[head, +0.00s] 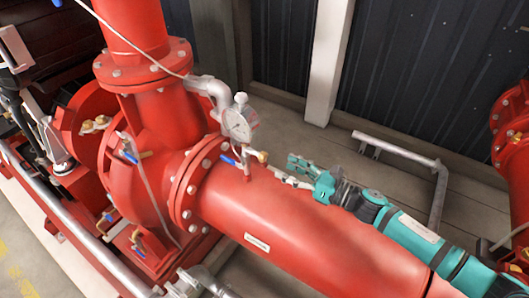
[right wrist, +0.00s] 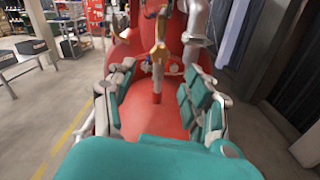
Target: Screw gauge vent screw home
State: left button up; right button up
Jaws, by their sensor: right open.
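The round white-faced gauge (head: 237,124) stands above the red pipe, beside a silver elbow. A small pale knob, which looks like the vent screw (head: 240,98), sits on top of the gauge; how far it is screwed in cannot be told. My right gripper (head: 303,172) is open and empty, to the right of the gauge and lower in the head view, apart from it. In the right wrist view its two fingers (right wrist: 160,92) stand apart, with a brass fitting on a stem (right wrist: 158,55) beyond them. I cannot make out the gauge there. My left gripper is not in view.
A blue-handled valve with brass fitting (head: 247,157) rises from the red pipe (head: 285,225) below the gauge. A flanged red pump body (head: 150,165) stands left. A grey pipe rail (head: 400,148) stands behind my right arm. A thin cable runs over the upper pipe.

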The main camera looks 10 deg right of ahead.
aim_at(265, 159)
jog(key=x, duration=0.2)
jog(key=p+x, duration=0.1)
jog(key=x, duration=0.1)
jog(key=shift+s+a+r, duration=0.1)
jog(key=shift+s+r, duration=0.05)
jog(key=shift+r, duration=0.25)
jog(key=x, duration=0.2)
jog(key=shift+w+a+f+p, duration=0.2)
jog(key=shift+w+p, duration=0.05)
jog(key=shift+p, duration=0.05)
jog(key=shift+w+a+f, duration=0.15)
jog(key=shift+w+a, duration=0.4)
jog(key=c, duration=1)
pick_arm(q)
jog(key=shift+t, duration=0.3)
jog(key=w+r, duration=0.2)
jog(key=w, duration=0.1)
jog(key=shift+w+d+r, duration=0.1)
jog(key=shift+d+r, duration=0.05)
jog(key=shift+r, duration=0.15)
pick_arm(e)
jog(key=shift+a, duration=0.1)
grip_shut()
